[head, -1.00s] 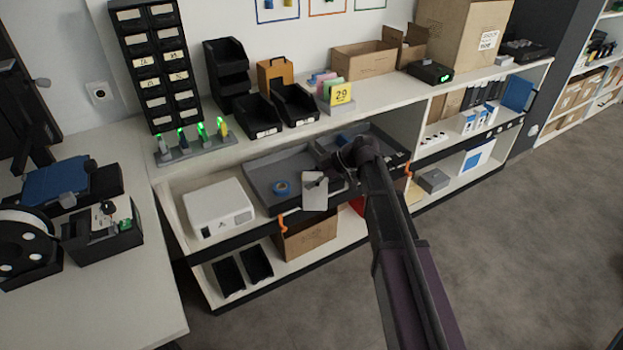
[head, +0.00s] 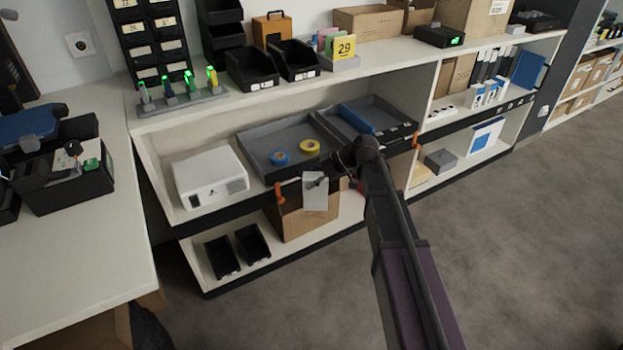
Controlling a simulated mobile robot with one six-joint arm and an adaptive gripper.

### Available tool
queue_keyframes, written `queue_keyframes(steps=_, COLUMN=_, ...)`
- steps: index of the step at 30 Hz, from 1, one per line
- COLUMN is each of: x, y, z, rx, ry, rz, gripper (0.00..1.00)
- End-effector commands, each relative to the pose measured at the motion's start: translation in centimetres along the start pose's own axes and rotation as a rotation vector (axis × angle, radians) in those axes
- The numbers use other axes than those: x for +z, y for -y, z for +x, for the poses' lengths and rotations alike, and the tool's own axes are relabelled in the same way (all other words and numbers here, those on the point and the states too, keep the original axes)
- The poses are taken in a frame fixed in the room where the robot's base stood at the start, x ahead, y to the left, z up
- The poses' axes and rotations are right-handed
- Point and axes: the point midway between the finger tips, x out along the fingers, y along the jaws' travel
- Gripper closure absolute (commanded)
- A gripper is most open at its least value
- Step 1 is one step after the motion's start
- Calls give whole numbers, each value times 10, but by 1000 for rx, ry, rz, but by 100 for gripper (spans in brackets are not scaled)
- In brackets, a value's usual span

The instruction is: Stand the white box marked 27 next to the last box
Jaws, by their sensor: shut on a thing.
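My gripper (head: 330,181) is shut on a small pale box (head: 315,196), which hangs upright below the fingers. It appears in front of the open carton on the bottom shelf, seemingly in the air; no number is readable on it. Several small white-and-blue boxes (head: 489,93) stand in a row on the right-hand shelf, beside dark binders. My gripper is well to the left of that row. Which one is the last box cannot be told. A yellow card marked 29 (head: 344,47) stands on the top board.
A brown carton (head: 305,224) is below. A grey box (head: 440,161) stands on the lower right shelf. The floor at right is clear.

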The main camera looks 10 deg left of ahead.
Motion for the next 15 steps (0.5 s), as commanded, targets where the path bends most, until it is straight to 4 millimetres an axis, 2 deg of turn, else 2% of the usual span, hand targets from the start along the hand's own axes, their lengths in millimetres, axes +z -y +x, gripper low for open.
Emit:
queue_keyframes(steps=1, x=11, y=0, z=8, rx=0, ry=-1, rz=0, gripper=89)
queue_keyframes(steps=6, x=21, y=0, z=16, rx=0, ry=0, rz=0, gripper=89)
queue_keyframes(steps=15, x=24, y=0, z=18, rx=0, ry=0, rz=0, gripper=89)
